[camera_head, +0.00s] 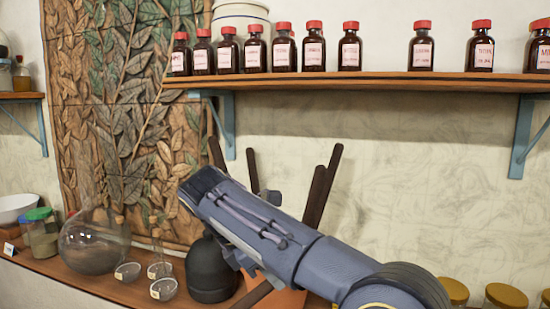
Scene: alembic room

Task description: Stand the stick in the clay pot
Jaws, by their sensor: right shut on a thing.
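The clay pot (285,299) is orange-brown and shows only in part at the bottom centre, behind my right arm. Several dark brown sticks (321,187) lean at angles above it; their lower ends are hidden by my arm. My right gripper (244,266) is mostly hidden under my forearm, close to the pot's left side. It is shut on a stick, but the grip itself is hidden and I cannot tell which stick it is. My left gripper is out of view.
A black round vessel (210,270) stands just left of the pot. Glass flasks (94,240) and small labelled bowls stand farther left on the counter. Yellow-lidded jars (505,297) are at the lower right. A wooden shelf (380,83) with red-capped bottles hangs above.

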